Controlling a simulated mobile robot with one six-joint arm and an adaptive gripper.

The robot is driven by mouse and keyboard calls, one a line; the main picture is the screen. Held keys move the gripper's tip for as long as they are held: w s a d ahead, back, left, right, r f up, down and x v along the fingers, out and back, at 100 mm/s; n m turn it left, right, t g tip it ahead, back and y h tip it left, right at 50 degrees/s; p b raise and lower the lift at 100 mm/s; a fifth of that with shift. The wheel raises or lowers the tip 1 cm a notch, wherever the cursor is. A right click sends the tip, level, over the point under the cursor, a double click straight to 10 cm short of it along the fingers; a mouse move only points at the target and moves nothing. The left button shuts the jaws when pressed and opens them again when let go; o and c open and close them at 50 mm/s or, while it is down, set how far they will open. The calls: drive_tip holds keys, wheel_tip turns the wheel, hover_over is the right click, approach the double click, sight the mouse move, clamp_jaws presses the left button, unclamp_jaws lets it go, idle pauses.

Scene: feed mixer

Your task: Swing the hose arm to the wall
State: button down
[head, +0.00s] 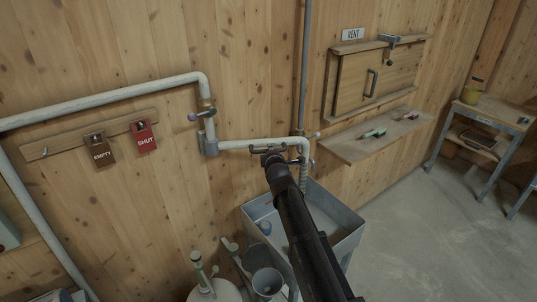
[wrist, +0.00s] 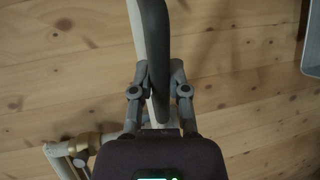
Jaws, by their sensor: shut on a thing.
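The hose arm (head: 236,145) is a pale pipe that reaches right from a pivot (head: 209,136) on the wooden wall in the head view. Its far end bends down (head: 303,172) over a metal tub. My gripper (head: 268,154) is at a dark grip bar along the hose arm. In the wrist view my gripper (wrist: 158,92) is shut on this dark grip bar (wrist: 156,40), with the pale pipe (wrist: 137,22) just behind it. The brass-collared pivot (wrist: 82,145) shows at lower left. My gripper and arm hide part of the bar in the head view.
The grey metal tub (head: 338,212) stands below. A wooden shelf (head: 352,150) and a vent hatch (head: 352,88) are to the right. Brown EMPTY (head: 101,151) and red SHUT (head: 144,137) tags hang at left. A small table (head: 495,117) stands far right; the floor before it is clear.

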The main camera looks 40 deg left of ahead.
drive_tip(key=shift+w, duration=0.15)
drive_tip(key=c, duration=0.6)
unclamp_jaws()
drive_tip(key=shift+s, duration=0.25)
